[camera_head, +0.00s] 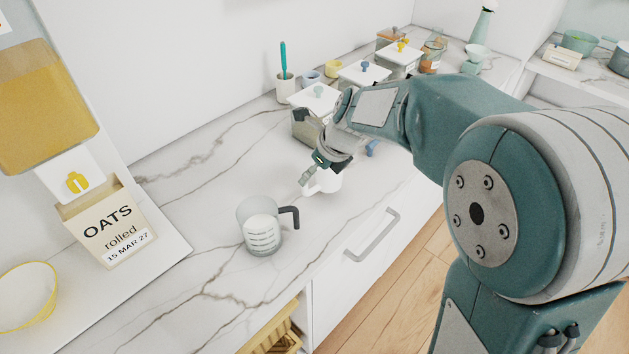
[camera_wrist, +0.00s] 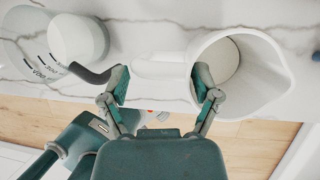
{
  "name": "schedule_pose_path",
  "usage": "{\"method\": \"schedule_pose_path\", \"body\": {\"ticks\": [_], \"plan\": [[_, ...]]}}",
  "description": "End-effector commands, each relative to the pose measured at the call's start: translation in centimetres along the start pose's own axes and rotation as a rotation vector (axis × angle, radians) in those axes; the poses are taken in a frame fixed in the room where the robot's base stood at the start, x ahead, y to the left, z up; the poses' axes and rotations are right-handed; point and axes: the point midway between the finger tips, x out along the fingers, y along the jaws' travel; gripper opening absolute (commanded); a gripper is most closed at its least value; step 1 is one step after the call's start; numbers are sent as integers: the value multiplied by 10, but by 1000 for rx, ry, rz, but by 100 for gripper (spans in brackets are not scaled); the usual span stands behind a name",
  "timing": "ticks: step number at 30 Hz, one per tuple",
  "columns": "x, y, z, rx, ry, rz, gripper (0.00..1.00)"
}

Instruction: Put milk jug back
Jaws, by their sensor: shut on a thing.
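The white milk jug (camera_head: 328,181) is on or just above the marble counter, partly hidden behind my gripper in the head view. In the wrist view the jug (camera_wrist: 262,80) is at the right, its wide mouth facing the camera and its spout to the right. Its white handle (camera_wrist: 160,66) lies between my fingers. My gripper (camera_head: 313,170) is shut on this handle; in the wrist view my gripper (camera_wrist: 160,84) shows a finger at each end of it. I cannot tell whether the jug touches the counter.
A clear measuring jug (camera_head: 260,228) with white contents and a dark handle stands close by, left of the milk jug. An oats box (camera_head: 108,222) and yellow-rimmed bowl (camera_head: 25,295) are at the left. Lidded canisters (camera_head: 318,97) line the back. The counter's middle left is clear.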

Motion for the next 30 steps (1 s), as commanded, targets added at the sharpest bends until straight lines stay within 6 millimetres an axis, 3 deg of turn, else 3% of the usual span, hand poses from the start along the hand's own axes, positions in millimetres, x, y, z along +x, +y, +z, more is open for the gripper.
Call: {"method": "schedule_pose_path", "body": {"ticks": [9, 19, 20, 21, 30], "plan": [[34, -8, -11, 0, 2, 1, 19], [36, -8, -13, -1, 0, 0, 19], [37, -8, -13, -1, 0, 1, 88], [37, -8, -13, -1, 0, 1, 100], [37, -8, -13, -1, 1, 1, 100]]}}
